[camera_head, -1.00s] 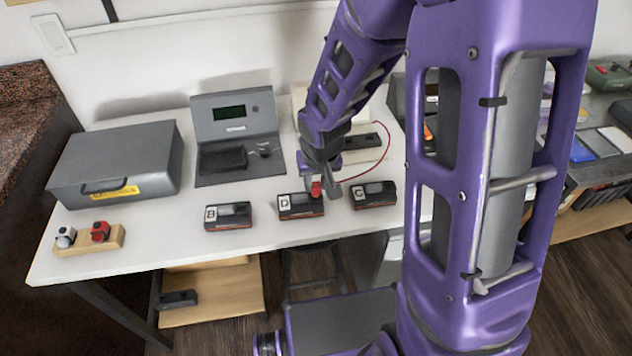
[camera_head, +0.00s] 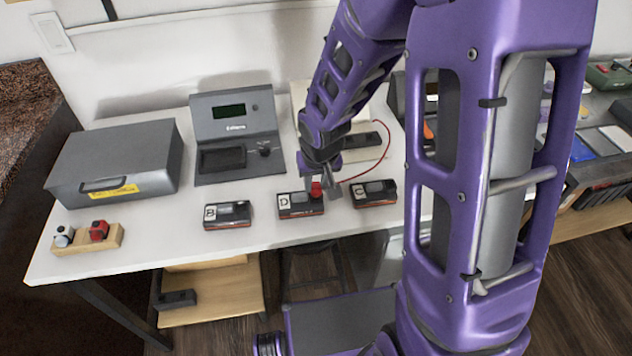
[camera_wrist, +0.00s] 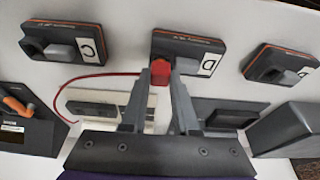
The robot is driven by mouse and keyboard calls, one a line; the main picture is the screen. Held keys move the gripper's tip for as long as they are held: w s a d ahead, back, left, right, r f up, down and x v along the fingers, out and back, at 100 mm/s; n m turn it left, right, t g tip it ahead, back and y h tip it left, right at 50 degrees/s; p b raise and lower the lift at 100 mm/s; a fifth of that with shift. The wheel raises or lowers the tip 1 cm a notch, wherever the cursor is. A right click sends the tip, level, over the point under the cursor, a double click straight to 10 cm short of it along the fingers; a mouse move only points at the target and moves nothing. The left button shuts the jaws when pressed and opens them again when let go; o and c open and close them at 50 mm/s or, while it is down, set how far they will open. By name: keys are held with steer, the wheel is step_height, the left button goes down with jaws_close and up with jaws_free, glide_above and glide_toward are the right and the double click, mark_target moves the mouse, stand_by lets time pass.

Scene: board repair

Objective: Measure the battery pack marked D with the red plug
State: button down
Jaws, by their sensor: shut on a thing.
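The battery pack marked D (camera_head: 292,206) lies on the white table between the packs marked B (camera_head: 228,215) and C (camera_head: 374,193). In the wrist view, pack D (camera_wrist: 182,47) is straight ahead of the fingers, with pack C (camera_wrist: 68,48) to its left and pack B (camera_wrist: 285,66) to its right. My gripper (camera_head: 325,190) is shut on the red plug (camera_head: 316,189), at the right end of pack D. The red plug also shows between the fingertips in the wrist view (camera_wrist: 160,70). It appears to touch the pack; how deep it sits is hidden. A red cable (camera_wrist: 62,100) runs from the meter board.
A grey tester with a green screen (camera_head: 230,112) stands behind the packs. A grey case (camera_head: 115,165) is at the left. A wooden block (camera_head: 112,240) with red and white-topped pieces sits at the front left. The meter board (camera_head: 368,140) is behind my gripper.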

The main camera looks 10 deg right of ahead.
steer(key=shift+f, duration=0.2)
steer(key=shift+c, duration=1.5)
jaws_free()
steer(key=shift+r, duration=0.25)
steer(key=shift+r+p, duration=1)
steer(key=shift+r, duration=0.15)
steer(key=shift+r, duration=0.2)
steer(key=shift+r+p, duration=2.5)
steer(key=shift+r, duration=0.5)
